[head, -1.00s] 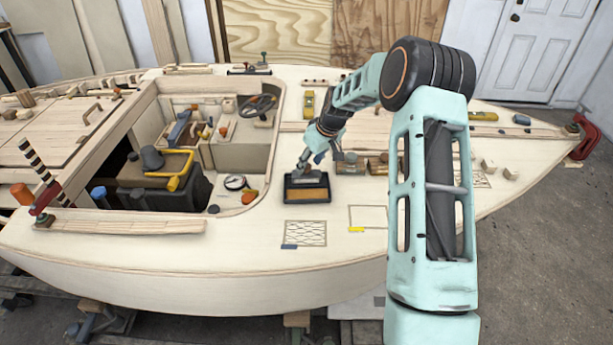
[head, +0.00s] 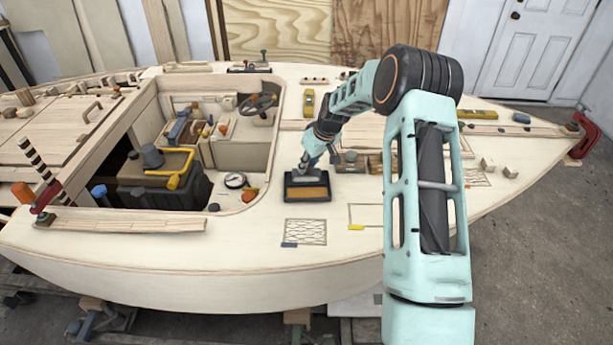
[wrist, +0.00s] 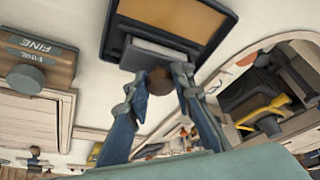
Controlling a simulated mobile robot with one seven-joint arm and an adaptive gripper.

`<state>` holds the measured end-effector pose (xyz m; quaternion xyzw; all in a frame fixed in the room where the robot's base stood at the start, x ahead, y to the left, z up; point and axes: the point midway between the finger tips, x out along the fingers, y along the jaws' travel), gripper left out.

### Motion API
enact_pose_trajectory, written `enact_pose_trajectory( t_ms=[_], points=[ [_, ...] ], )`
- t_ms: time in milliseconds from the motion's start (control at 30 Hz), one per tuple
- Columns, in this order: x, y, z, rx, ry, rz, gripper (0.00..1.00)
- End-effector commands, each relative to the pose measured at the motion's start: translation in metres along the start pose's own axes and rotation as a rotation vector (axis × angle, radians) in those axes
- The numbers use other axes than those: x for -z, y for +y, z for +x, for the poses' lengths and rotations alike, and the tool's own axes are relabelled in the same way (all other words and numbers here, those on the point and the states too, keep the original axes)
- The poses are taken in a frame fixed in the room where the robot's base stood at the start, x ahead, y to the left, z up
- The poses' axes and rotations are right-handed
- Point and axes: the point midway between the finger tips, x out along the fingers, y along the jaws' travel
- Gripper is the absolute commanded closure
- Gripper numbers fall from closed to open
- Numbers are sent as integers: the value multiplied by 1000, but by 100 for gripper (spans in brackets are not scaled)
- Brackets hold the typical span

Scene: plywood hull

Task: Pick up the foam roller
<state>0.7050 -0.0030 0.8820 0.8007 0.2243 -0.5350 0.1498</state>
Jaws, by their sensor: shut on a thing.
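The foam roller, a pale grey piece with a brown part (wrist: 160,80) toward my gripper, shows in the wrist view (wrist: 160,56) at the near edge of a dark tray (wrist: 222,22) with a tan bed. In the head view the roller (head: 303,179) is small and partly hidden by my gripper (head: 305,167), over the far part of the tray (head: 308,200). In the wrist view my gripper's fingers (wrist: 158,82) are shut on the roller's brown part. I cannot tell whether the roller is touching the tray.
The open cockpit with a black engine box (head: 135,190) and yellow pipe (head: 178,178) lies left. A gauge (head: 235,181) sits near the cockpit edge. The deck in front is mostly clear, with a hatched patch (head: 305,232).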

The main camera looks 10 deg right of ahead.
Motion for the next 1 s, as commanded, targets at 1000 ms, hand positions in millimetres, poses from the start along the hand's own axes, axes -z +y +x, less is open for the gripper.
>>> enact_pose_trajectory(
  t_ms=[1000],
  points=[
    [-8, -7, -93, -3, 3, 1, 100]
  ],
)
